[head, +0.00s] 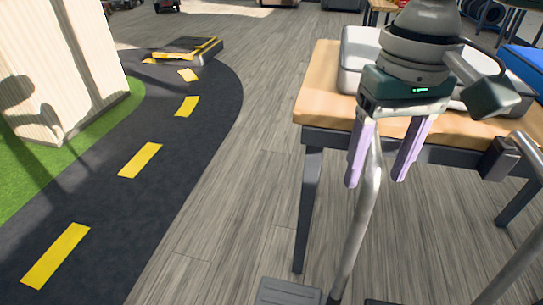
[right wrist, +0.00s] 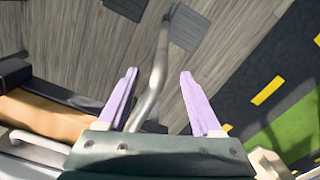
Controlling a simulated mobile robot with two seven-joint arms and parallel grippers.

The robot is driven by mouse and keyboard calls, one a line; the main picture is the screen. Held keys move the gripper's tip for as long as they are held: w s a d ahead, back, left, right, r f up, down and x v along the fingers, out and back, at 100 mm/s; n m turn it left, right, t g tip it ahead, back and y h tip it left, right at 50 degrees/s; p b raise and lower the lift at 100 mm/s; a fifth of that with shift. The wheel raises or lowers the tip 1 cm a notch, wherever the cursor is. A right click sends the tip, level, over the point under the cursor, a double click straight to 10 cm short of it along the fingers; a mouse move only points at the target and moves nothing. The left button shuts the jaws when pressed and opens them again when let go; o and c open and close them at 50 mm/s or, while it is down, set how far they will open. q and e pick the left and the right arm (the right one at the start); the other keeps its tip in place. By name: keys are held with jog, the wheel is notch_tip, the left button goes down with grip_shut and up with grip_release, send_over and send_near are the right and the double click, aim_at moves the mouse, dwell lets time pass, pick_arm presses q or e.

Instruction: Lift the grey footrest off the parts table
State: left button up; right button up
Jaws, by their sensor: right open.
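The grey footrest is a bent metal tube (head: 353,240) with a flat grey foot plate (head: 288,292) at its lower end, hanging down at the front of the wooden parts table (head: 318,85). My right gripper (head: 378,181) is open, pointing down at the table's front edge. The tube runs between its two lilac fingers in the head view. In the right wrist view the tube (right wrist: 154,80) also passes between the open fingers (right wrist: 158,74), close to the left one. The tube's upper end is hidden behind my gripper. My left gripper is not in view.
A second footrest's tube (head: 515,268) hangs from a dark bracket (head: 499,158) to the right. A light grey case (head: 358,55) lies on the table behind my arm. A dark path with yellow dashes (head: 140,160) runs at left, with open wood floor between.

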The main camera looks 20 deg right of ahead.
aim_at(368, 193)
notch_tip(368, 193, down, 5)
jog(key=b, duration=0.2)
jog(key=shift+f+b, duration=0.2)
jog(key=shift+b, duration=0.15)
jog(key=shift+c, duration=0.5)
jog(key=shift+r, duration=0.1)
grip_shut()
dwell(0.4)
